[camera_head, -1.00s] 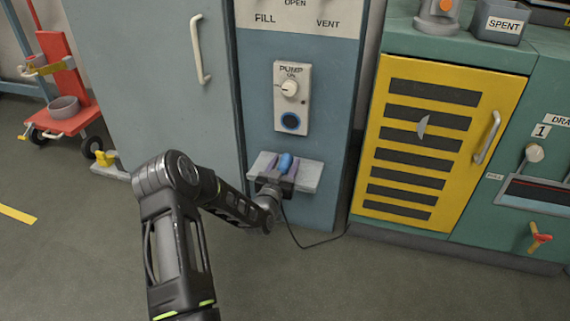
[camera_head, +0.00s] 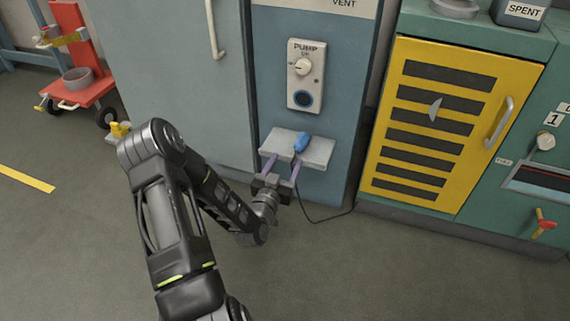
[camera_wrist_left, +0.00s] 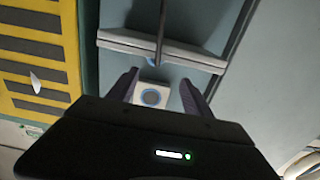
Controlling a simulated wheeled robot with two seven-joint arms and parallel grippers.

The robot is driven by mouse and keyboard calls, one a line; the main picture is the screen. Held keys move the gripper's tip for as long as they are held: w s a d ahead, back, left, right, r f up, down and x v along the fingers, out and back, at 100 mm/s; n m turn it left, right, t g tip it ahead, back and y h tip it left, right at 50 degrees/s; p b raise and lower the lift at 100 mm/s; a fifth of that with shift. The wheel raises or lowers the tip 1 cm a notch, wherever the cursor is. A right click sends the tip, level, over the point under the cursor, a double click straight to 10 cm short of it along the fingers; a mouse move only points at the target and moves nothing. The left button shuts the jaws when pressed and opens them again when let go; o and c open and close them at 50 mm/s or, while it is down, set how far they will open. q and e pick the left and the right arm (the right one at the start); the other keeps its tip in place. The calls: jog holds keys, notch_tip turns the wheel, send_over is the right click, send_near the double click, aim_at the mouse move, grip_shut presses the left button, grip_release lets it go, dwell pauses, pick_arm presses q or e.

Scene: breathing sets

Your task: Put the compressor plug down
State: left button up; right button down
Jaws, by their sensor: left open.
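The blue compressor plug (camera_head: 301,142) lies on the small grey shelf (camera_head: 318,153) on the front of the blue-grey cabinet, below the pump panel (camera_head: 305,75) with its blue-ringed socket (camera_head: 303,100). A dark cable hangs from the plug to the floor. My left gripper (camera_head: 282,167) is open and empty just in front of the shelf, its purple fingers apart and clear of the plug. In the left wrist view, the socket (camera_wrist_left: 152,96) shows between the fingers and the cable (camera_wrist_left: 161,30) crosses the shelf (camera_wrist_left: 115,40). My right gripper is out of view.
A yellow slatted door (camera_head: 436,125) stands right of the cabinet, in a green unit. A red cart (camera_head: 84,60) stands at the far left. The cable (camera_head: 318,221) loops low in front of the cabinet. The floor at the lower right is clear.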

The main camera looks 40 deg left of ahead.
pick_arm(q)
jog(key=shift+s+r, duration=0.1)
jog(key=shift+s, duration=0.05)
dwell(0.7)
jog(key=s+d+f+m+g+h, duration=0.1)
jog(key=d+f+g+h, duration=0.25)
jog(key=d+f, duration=0.55)
jog(key=s+d+f+g+h, duration=0.1)
jog(key=d+f+g+h, duration=0.3)
jog(key=d, duration=0.9)
jog(key=s+d+f+g+h, duration=0.1)
jog(key=s+d+f+g, duration=0.3)
jog(key=s+d, duration=0.3)
jog(key=s+d+f+g+h, duration=0.1)
jog(key=s+d+f+g, duration=0.2)
jog(key=s+d, duration=0.4)
jog(key=s+f, duration=0.1)
jog(key=s, duration=0.5)
jog(key=shift+f+g, duration=0.2)
jog(key=shift+g, duration=0.15)
